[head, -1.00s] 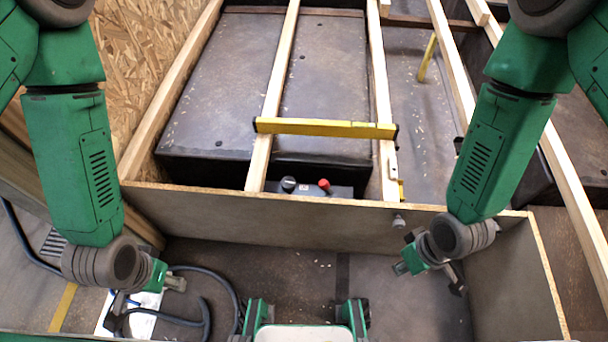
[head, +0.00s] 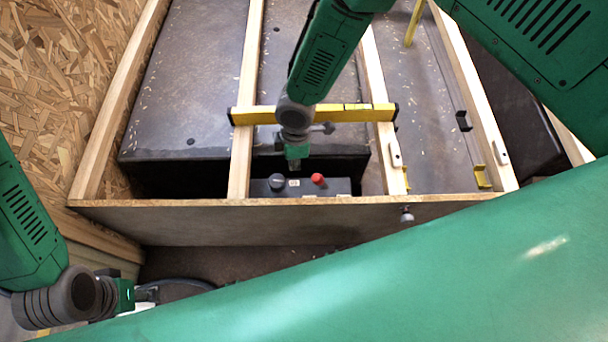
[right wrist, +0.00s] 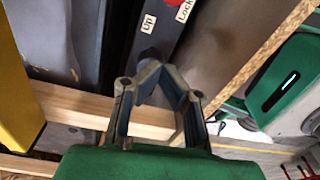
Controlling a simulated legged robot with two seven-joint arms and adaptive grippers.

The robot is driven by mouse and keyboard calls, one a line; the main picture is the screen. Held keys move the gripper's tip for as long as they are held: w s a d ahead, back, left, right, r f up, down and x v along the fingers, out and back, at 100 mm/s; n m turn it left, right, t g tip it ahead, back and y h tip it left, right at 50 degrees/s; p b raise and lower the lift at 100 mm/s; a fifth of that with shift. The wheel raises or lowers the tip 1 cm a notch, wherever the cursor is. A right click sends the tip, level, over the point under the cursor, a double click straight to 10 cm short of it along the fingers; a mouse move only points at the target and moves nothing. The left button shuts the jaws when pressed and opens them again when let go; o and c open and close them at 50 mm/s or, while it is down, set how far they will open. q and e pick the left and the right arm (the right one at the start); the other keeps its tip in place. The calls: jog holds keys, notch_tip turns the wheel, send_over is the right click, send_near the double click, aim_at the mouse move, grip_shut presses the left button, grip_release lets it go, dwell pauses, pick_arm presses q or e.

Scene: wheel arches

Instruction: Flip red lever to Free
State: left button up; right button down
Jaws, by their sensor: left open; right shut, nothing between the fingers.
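A red lever knob (head: 317,178) and a black knob (head: 277,181) sit on a dark control box (head: 338,186) behind the wooden front panel. In the right wrist view, the red part (right wrist: 183,3) is cut off at the top edge, near labels reading "Lock" and "Up". The black knob there (right wrist: 150,54) lies just beyond the fingertips; contact cannot be told. My right gripper (head: 294,167) is shut and empty, pointing down above the box between the two knobs; it also shows in the right wrist view (right wrist: 152,72). My left gripper (head: 145,295) is open, low at left, away from the box.
A yellow spirit level (head: 350,113) lies across the wooden slats behind the box. The front panel (head: 240,218) stands before the box. A slat (head: 240,150) runs close to the box's left.

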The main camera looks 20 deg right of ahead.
aim_at(321, 183)
jog(key=f+b, duration=0.2)
jog(key=f, duration=0.3)
jog(key=f+b, duration=0.2)
jog(key=f, duration=0.3)
jog(key=shift+s+a, duration=0.2)
jog(key=shift+d+f, duration=0.1)
jog(key=shift+d, duration=0.25)
jog(key=shift+s+d+r+b, duration=0.1)
jog(key=shift+d+r+b, duration=0.3)
jog(key=shift+d, duration=0.6)
jog(key=shift+s+d+r, duration=0.15)
jog(key=shift+d+r, duration=0.05)
jog(key=shift+d, duration=0.3)
